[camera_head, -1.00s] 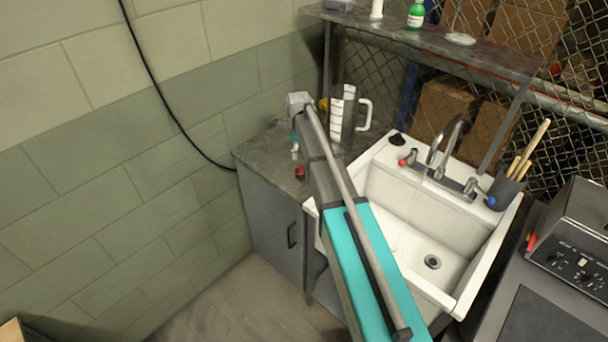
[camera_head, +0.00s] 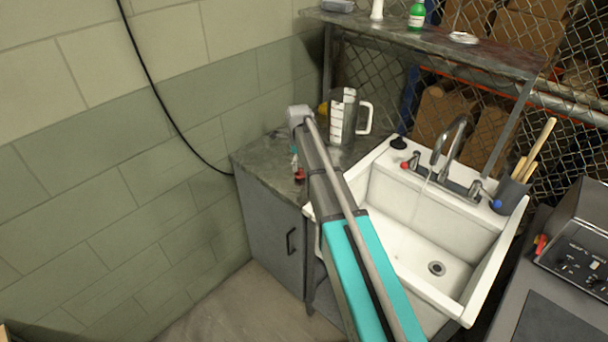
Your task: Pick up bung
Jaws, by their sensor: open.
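A small black rubber piece, which looks like the bung (camera_head: 398,142), sits on the back left corner of the white sink's (camera_head: 385,165) rim, left of the tap. It stands clear of other things, with its top in plain view. My arm reaches up from the bottom of the picture, left of the bung and across the sink's left edge. The far joint of my arm ends over the grey counter.
A measuring jug (camera_head: 343,117) stands on the counter (camera_head: 262,160) left of the bung. The tap (camera_head: 447,145) rises to its right. A pot of wooden-handled tools (camera_head: 508,195) stands at the sink's right corner. A metal shelf (camera_head: 430,35) hangs above the back.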

